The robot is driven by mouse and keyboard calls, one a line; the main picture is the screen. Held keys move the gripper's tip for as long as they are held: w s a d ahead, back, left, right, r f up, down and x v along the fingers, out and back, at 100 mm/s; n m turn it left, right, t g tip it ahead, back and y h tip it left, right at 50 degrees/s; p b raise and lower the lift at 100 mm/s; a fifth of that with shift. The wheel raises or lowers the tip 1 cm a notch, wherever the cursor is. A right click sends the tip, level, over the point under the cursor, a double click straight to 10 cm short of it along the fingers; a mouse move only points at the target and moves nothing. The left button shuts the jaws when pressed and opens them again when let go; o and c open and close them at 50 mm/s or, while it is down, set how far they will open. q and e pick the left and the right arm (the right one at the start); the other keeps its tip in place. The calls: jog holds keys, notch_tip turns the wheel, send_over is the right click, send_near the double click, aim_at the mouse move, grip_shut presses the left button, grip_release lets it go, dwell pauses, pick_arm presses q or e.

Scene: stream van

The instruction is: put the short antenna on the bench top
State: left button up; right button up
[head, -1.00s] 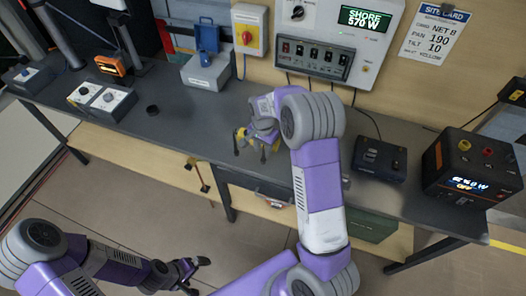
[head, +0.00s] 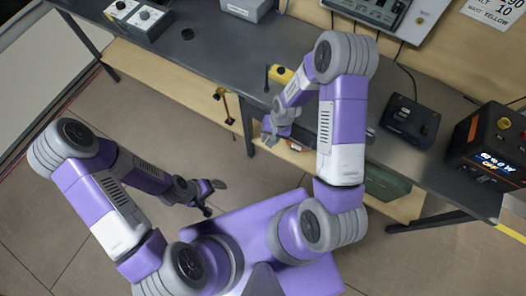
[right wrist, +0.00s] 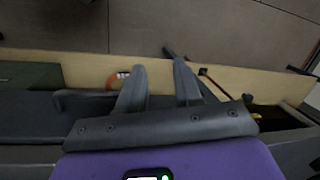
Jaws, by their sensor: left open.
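I cannot pick out the short antenna for certain. A yellow object (head: 281,74) with a thin dark upright rod (head: 267,78) beside it stands on the dark bench top (head: 205,62) in the head view, partly hidden by my right arm. My right gripper (head: 268,136) is at the bench's front edge, nearer me than the yellow object. In the right wrist view its two fingers (right wrist: 160,82) are apart with nothing visible between them. My left gripper (head: 213,198) is open and empty over the floor, in front of the bench.
A switch box (head: 138,18) stands at the bench's left, a dark box (head: 410,121) right of my arm, and an orange-black power unit (head: 490,148) at the right end. A green box (head: 386,184) sits below.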

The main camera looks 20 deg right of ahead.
jog(key=s+a+f+n, duration=0.1)
jog(key=s+a+f, duration=0.1)
jog(key=s, duration=0.4)
jog(key=s+a+f+n+y, duration=0.1)
jog(key=s+a+f+n, duration=0.1)
jog(key=s+a, duration=0.3)
jog(key=shift+s+a+y, duration=0.2)
jog(key=shift+s+y, duration=0.1)
jog(key=shift+s, duration=0.15)
